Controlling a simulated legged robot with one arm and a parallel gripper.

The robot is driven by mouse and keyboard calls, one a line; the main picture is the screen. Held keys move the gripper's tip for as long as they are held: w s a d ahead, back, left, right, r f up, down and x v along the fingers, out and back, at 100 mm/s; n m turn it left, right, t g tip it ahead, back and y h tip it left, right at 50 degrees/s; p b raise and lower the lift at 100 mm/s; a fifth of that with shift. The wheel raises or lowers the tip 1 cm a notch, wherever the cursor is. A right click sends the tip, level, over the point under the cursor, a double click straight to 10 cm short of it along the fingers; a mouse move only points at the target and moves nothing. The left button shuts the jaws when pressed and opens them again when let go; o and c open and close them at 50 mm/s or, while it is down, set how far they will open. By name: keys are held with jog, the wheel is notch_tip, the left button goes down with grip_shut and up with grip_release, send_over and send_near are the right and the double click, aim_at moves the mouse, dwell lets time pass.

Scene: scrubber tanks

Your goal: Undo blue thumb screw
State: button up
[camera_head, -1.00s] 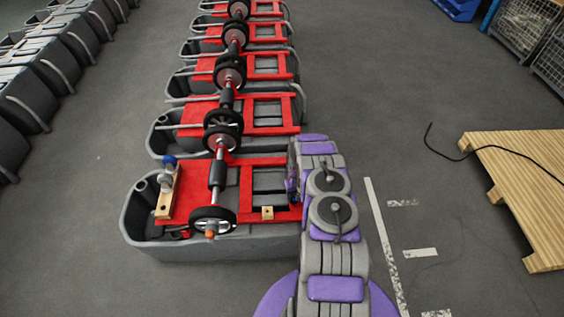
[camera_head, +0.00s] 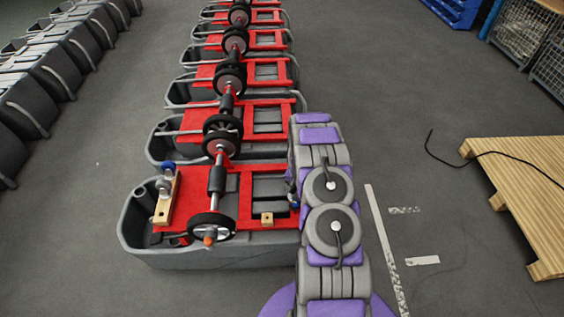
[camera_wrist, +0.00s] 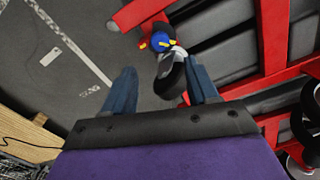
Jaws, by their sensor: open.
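The blue thumb screw (camera_wrist: 161,42) shows in the wrist view at the top centre, with small yellow parts around it, beside a corner of the red frame (camera_wrist: 140,14). My gripper (camera_wrist: 160,86) is open, with one blue finger at each side of the picture's middle. The screw appears beyond the fingertips, between their lines, and no finger touches it. A dark grey curved part (camera_wrist: 170,78) lies below the screw in the picture, between the fingers. In the head view my arm hides most of the gripper; a small blue spot (camera_head: 295,204) shows beside it.
The nearest grey tank (camera_head: 215,250) carries the red frame, a wheeled shaft (camera_head: 217,180) and a wooden block with a blue-topped part (camera_head: 168,166). More tanks run behind it. A pallet (camera_head: 530,165) with a black cable lies right. Taped floor between is clear.

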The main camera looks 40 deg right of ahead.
jog(key=a+r+n+p, duration=0.1)
jog(key=a+r, duration=0.3)
jog(key=r, duration=0.7)
jog(key=a+r+n+p, duration=0.1)
jog(key=a+r, duration=0.3)
jog(key=r, duration=0.7)
jog(key=shift+s+r, duration=0.2)
jog(key=shift+s, duration=0.2)
jog(key=shift+f, duration=0.1)
